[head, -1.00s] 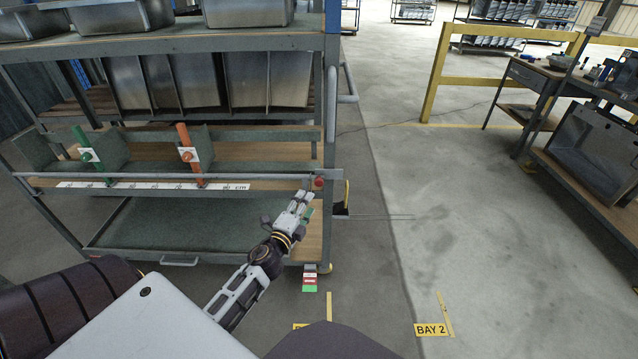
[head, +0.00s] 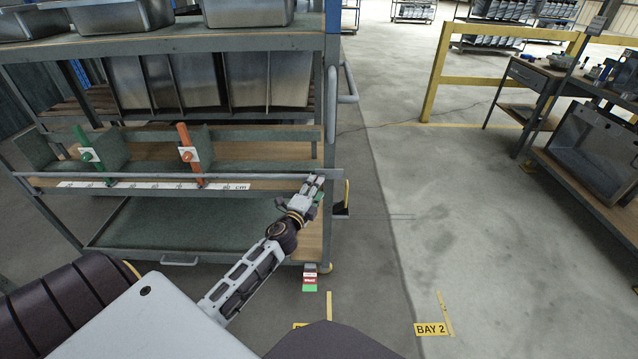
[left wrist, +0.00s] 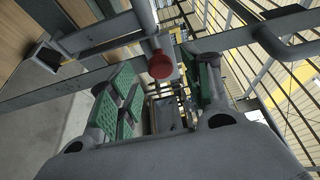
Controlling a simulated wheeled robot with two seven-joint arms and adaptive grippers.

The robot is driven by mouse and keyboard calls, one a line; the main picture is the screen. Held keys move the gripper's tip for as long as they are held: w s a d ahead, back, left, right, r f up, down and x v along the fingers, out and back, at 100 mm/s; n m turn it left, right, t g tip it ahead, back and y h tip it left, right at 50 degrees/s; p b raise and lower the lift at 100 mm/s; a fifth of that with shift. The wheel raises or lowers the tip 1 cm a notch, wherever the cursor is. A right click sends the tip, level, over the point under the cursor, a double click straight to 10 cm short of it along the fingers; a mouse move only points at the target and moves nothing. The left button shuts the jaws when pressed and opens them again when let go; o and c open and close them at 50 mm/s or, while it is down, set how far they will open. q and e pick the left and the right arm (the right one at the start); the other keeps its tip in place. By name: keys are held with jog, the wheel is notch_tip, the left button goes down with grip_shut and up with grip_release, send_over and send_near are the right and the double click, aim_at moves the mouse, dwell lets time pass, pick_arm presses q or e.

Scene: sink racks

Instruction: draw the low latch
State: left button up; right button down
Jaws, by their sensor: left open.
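My left gripper (head: 314,182) is at the right front corner of the rack, at the end of its lower front rail (head: 270,178). In the left wrist view my left gripper's green-padded fingers are spread open. A round red knob (left wrist: 160,65) on a grey bar shows between and just beyond the fingertips. The fingers are not closed on it, and I cannot tell whether either touches it. In the head view my gripper hides the knob. My right gripper is not in view.
A green lever (head: 85,145) and an orange lever (head: 187,145) stand along a white centimetre scale (head: 150,186) on the rack. A grey side handle (head: 349,90) sticks out above my gripper. The floor to the right (head: 400,240) is clear.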

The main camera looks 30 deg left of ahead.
pick_arm(q)
jog(key=shift+w+a, duration=0.15)
jog(key=shift+w, duration=0.8)
jog(key=shift+w+a, duration=0.15)
jog(key=shift+w, duration=0.8)
grip_shut()
